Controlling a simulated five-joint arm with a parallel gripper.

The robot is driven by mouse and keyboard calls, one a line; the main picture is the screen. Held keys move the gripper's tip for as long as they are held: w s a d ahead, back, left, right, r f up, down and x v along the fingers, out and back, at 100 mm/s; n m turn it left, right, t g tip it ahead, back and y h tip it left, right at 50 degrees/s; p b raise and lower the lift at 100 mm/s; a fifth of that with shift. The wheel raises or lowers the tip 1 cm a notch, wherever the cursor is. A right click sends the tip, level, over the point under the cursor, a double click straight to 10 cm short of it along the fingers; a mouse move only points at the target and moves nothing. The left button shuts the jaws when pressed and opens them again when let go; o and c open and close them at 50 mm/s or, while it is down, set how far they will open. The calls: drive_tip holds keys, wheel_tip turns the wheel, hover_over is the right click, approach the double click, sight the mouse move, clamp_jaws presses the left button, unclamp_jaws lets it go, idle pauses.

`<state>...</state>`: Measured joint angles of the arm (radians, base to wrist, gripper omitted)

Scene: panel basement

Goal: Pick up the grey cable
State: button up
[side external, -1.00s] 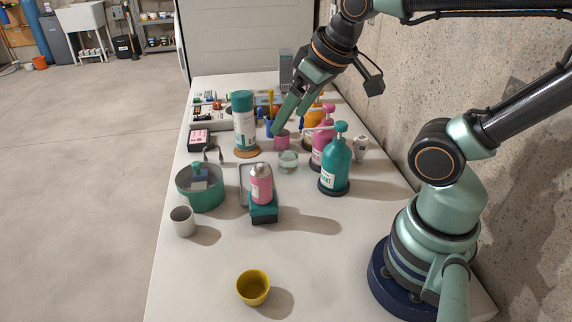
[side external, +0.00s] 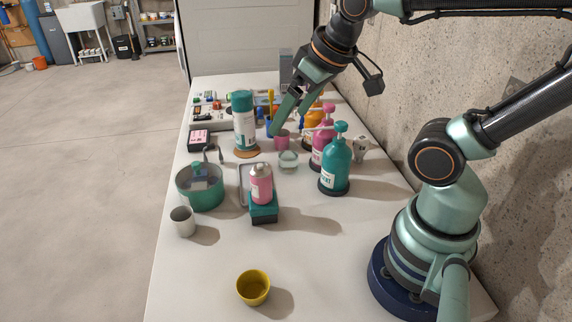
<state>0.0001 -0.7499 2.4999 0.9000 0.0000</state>
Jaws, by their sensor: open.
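My gripper (side external: 283,122) is open above the far part of the white table, pointing down and left. Its fingertips are close to a pink cup (side external: 282,142); I cannot tell whether they touch it. No cable can be made out for certain. A thin grey looped thing (side external: 220,157) lies behind the green round container and may be the grey cable. It is well to the left of my gripper and apart from it.
A tall teal-and-white can (side external: 244,122), a glass jar (side external: 288,160) and pump bottles, one of them teal (side external: 335,165), stand around the gripper. A pink bottle (side external: 261,185), green container (side external: 201,188), grey cup (side external: 183,221) and yellow cup (side external: 253,288) are nearer. The front table is mostly clear.

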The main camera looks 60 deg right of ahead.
drive_tip(key=w+r+m, duration=0.1)
drive_tip(key=w+m, duration=0.1)
drive_tip(key=w, duration=0.5)
drive_tip(key=m+g, duration=0.2)
drive_tip(key=m, duration=0.2)
hover_over(213, 147)
drive_tip(key=s, duration=0.3)
wheel_tip(213, 147, down, 13)
drive_tip(key=x, duration=0.7)
drive_tip(key=shift+w+f, duration=0.3)
drive_tip(key=shift+d+x, duration=0.15)
drive_tip(key=shift+x, duration=1.15)
drive_tip(key=shift+d+x, duration=0.1)
drive_tip(key=shift+x, duration=1.15)
drive_tip(key=shift+c, duration=0.3)
drive_tip(key=c, duration=1.2)
